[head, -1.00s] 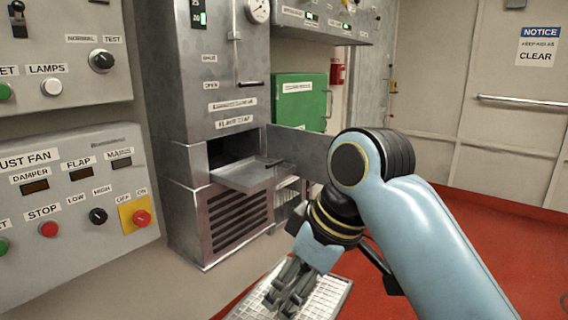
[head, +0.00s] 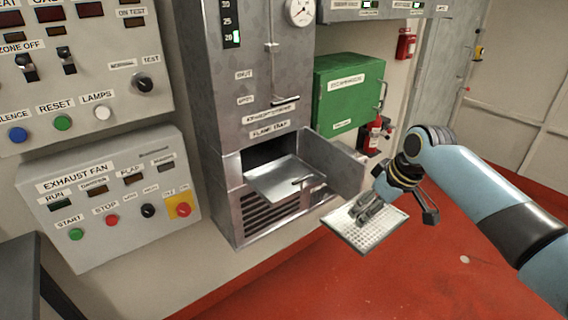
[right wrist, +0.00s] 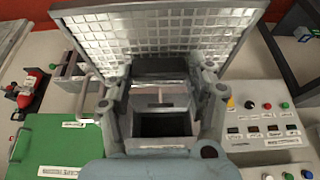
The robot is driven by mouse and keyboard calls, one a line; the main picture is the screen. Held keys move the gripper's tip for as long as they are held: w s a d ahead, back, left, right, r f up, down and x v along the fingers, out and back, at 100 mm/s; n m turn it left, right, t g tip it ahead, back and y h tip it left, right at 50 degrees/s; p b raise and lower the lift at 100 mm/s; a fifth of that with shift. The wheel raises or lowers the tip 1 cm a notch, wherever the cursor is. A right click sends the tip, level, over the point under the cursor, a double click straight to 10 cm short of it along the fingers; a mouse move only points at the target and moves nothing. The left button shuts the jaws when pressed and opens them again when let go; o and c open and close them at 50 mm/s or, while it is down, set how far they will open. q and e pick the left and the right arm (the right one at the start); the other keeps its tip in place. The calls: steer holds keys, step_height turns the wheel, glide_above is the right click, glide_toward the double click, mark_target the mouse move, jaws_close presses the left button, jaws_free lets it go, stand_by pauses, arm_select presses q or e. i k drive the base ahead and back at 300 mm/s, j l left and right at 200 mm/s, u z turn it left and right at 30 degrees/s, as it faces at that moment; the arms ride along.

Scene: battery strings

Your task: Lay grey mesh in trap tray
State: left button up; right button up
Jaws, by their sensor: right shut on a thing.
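The grey mesh (head: 372,236) is a flat, light-framed rectangular panel with a grid. The mesh also fills the top of the right wrist view (right wrist: 160,38), behind the fingertips (right wrist: 168,70). My left gripper is not in view.
An exhaust fan panel (head: 110,200) with buttons is on the left wall. A green box (head: 347,95) and a red extinguisher (head: 374,138) stand behind the open door. The red floor below is clear.

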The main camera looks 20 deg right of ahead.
mark_target(283, 179)
steer(key=i+j, duration=0.15)
steer(key=i, duration=0.2)
steer(key=i+j, duration=0.2)
steer(key=i, duration=0.2)
steer(key=i+j, duration=0.15)
steer(key=i, duration=0.2)
